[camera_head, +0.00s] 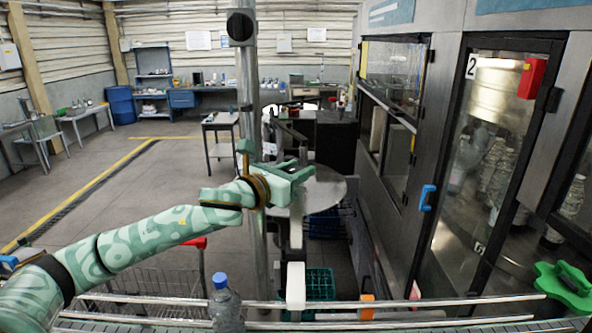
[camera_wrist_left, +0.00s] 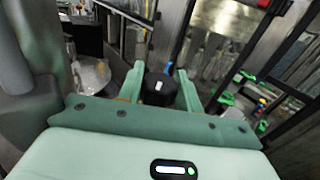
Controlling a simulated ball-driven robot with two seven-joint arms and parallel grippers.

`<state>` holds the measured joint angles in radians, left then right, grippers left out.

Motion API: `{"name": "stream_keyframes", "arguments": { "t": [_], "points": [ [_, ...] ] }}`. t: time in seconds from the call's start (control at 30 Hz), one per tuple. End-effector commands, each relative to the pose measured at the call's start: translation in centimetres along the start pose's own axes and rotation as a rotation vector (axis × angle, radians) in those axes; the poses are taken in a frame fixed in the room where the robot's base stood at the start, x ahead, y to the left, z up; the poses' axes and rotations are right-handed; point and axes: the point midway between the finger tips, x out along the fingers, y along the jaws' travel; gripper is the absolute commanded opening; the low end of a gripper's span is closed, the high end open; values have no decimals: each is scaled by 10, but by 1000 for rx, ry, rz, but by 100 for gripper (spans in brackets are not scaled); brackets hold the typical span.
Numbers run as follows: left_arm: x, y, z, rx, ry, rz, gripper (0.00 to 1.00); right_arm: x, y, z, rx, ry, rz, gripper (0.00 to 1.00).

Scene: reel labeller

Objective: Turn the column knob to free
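My left gripper (camera_head: 296,172) reaches in from the left, next to the upright metal column (camera_head: 246,85). In the left wrist view its two fingers (camera_wrist_left: 160,82) are spread apart. A dark round knob (camera_wrist_left: 157,90) with a small white mark shows between them; I cannot tell whether either finger touches it. In the head view I cannot make out this knob clearly near the gripper. My right gripper is in neither view.
A conveyor with metal rails (camera_head: 450,300) crosses the front, with a blue-capped bottle (camera_head: 224,303) on it. A machine cabinet with a blue handle (camera_head: 427,197) stands right. A green star-shaped handle (camera_head: 567,285) is at lower right. A round table (camera_head: 325,190) lies behind the gripper.

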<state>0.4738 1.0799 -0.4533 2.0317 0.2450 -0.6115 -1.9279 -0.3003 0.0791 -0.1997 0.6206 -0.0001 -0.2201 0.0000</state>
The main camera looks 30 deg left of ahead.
Motion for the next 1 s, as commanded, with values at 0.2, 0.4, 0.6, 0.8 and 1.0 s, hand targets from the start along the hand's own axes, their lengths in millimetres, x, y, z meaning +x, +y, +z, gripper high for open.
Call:
{"name": "stream_keyframes", "arguments": {
  "t": [0.2,0.4,0.6,0.8,1.0],
  "points": [
    [0,0,0,-1,0,2,13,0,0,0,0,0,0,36],
    [0,0,0,-2,-1,38,13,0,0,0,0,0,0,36],
    [0,-1,0,-3,-2,145,13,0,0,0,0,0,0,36],
    [0,-2,1,-6,-2,312,13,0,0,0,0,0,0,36],
    [1,-3,0,-9,-1,502,13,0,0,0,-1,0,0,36]
  ]
}}
